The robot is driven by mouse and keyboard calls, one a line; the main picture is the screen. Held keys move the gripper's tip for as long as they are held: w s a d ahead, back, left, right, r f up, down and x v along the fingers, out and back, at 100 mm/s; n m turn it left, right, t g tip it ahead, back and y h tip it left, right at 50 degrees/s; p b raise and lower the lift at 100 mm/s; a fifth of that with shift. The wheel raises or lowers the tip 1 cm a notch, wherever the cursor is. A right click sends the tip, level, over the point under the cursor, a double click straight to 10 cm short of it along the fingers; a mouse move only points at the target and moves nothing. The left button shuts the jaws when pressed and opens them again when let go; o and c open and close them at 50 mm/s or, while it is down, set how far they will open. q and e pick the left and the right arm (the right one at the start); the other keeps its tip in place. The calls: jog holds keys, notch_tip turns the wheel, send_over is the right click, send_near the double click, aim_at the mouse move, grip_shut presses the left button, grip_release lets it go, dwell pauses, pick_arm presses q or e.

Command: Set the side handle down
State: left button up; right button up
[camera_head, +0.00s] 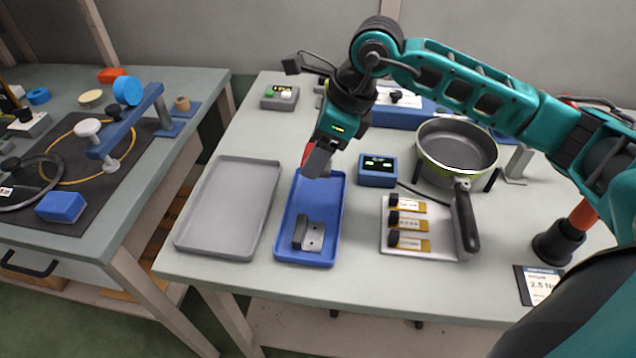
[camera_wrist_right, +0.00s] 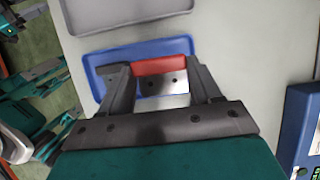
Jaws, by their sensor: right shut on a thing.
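My right gripper (camera_head: 314,170) is shut on a red side handle (camera_wrist_right: 160,66), above the far part of the blue tray (camera_head: 330,188). The red grip spans between the two fingers in the wrist view, with a silver bracket (camera_wrist_right: 165,86) with holes beside it. In the head view the fingers hide most of this handle. A second side handle, black with a silver bracket (camera_head: 313,238), lies in the near part of the blue tray. My left gripper is not in view.
A grey tray (camera_head: 184,238) stands left of the blue one and looks empty. To the right are a small blue display box (camera_head: 378,182), a plate with several labelled black pieces (camera_head: 392,249), and a pan (camera_head: 452,160) on a stand. The far part of the blue tray is bare.

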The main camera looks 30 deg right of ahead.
aim_at(310, 194)
notch_tip(310, 194, down, 4)
jog(key=shift+r, duration=0.1)
notch_tip(310, 194, down, 4)
jog(key=shift+r, duration=0.1)
jog(key=shift+b, duration=0.35)
jog(key=o, duration=0.6)
jog(key=shift+f, duration=0.25)
jog(key=shift+o, duration=1)
jog(key=shift+r, duration=0.1)
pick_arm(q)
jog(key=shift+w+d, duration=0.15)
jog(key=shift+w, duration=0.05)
